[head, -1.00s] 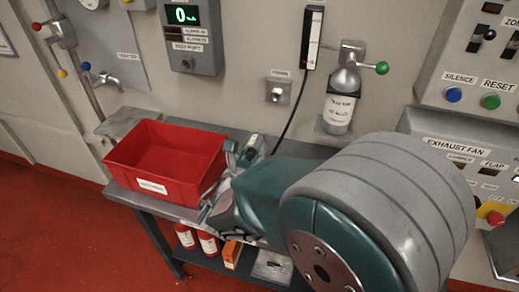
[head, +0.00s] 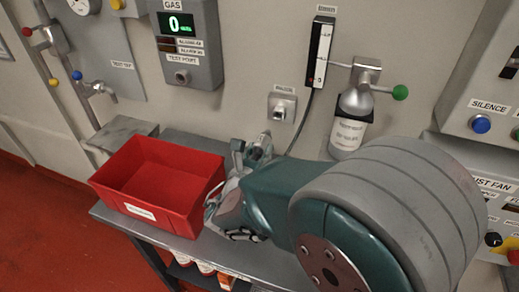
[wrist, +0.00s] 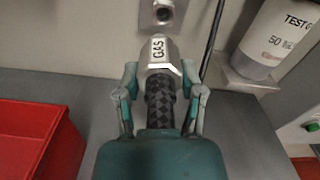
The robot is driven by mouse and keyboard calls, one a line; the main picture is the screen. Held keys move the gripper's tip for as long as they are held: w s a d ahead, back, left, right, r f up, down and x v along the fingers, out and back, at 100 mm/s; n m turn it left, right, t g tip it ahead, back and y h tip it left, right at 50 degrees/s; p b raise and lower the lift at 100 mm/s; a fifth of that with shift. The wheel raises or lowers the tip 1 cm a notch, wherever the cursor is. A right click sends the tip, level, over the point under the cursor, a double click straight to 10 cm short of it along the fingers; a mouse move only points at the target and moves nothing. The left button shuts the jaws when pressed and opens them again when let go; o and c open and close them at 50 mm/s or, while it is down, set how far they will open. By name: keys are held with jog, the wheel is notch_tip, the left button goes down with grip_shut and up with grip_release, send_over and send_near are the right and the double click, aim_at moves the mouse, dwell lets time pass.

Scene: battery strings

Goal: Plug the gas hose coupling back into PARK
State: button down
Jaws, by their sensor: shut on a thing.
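My gripper (wrist: 161,92) is shut on the gas hose coupling (wrist: 158,52), a silver fitting labelled GAS with a dark knurled grip. The coupling points away from me toward the wall. In the head view my gripper (head: 249,152) is right of the red bin and partly hidden by my arm. The PARK socket (head: 281,107) is a small square metal plate on the wall with a round port; its label is too blurred to read. In the wrist view the socket (wrist: 161,14) lies just beyond the coupling's tip, with a small gap in the picture.
A red bin (head: 113,199) stands on the grey bench left of my gripper. A labelled gas cylinder (head: 350,131) with a green knob is right of the socket. A dark hose (head: 304,122) hangs between them. The gas panel with its test port (head: 182,77) is upper left.

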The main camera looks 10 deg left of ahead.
aim_at(269, 133)
jog(key=shift+w+d, duration=0.3)
jog(key=shift+w, duration=0.4)
jog(key=shift+w+d, duration=0.25)
jog(key=shift+w, duration=1.8)
jog(key=shift+d+r, duration=0.15)
jog(key=shift+w+d, duration=0.2)
jog(key=shift+w, duration=1.55)
jog(key=shift+c, duration=0.6)
grip_release()
